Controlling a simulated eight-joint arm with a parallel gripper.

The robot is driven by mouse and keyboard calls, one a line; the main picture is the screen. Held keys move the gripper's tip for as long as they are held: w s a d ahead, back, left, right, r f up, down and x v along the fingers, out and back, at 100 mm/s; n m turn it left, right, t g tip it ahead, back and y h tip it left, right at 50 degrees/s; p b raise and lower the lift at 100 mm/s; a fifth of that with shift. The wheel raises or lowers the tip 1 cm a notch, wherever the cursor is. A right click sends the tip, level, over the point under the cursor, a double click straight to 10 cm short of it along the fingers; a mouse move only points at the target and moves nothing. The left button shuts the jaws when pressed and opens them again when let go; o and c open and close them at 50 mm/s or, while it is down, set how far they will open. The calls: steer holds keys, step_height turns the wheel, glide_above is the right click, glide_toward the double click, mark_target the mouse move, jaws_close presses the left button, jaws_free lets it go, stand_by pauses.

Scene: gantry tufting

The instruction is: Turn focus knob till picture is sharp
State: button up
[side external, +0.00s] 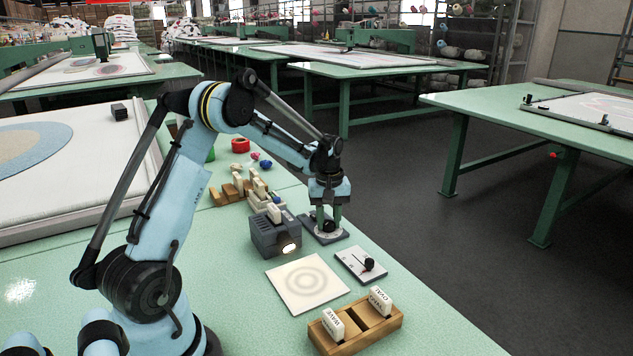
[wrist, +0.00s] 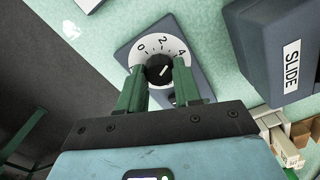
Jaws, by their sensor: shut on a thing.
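The black focus knob (wrist: 158,66) sits on a white dial marked 0, 2 and 4 in the wrist view. Its white pointer line leans to the upper right, roughly between 2 and 4. My gripper (wrist: 160,76) is shut on the knob, one green finger on each side. In the side view, my gripper (side external: 329,217) points down over the knob (side external: 329,227) on its dark base plate. The grey projector (side external: 272,238) stands left of it with its lens lit. The picture, pale grey rings with soft edges, lies on a white square screen (side external: 290,301).
A small panel (side external: 352,262) with a black lever stands right of the screen. A wooden rack (side external: 363,335) in front holds WAVE and OVAL slides. Further slides and wooden blocks (side external: 235,190) stand behind the projector. The table's right edge is close to the knob plate.

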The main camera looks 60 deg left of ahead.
mark_target(329, 223)
steer(key=shift+m, duration=2.2)
steer(key=o, duration=1)
steer(key=shift+o, duration=0.2)
step_height(329, 223, up, 12)
steer(key=shift+r, duration=0.1)
steer(key=s+d+r+m+t, duration=0.2)
steer(key=d, duration=0.4)
steer(key=s+d+r+m+t, duration=0.1)
steer(key=s+d+r+m, duration=0.1)
steer(key=d, duration=0.4)
steer(key=s+d+f+m+t, duration=0.3)
steer(key=s+d+m+t, duration=0.1)
steer(key=s+d, duration=0.5)
steer(key=shift+d+f+m, duration=0.35)
steer(key=shift+f+m, duration=0.05)
steer(key=shift+m, duration=0.1)
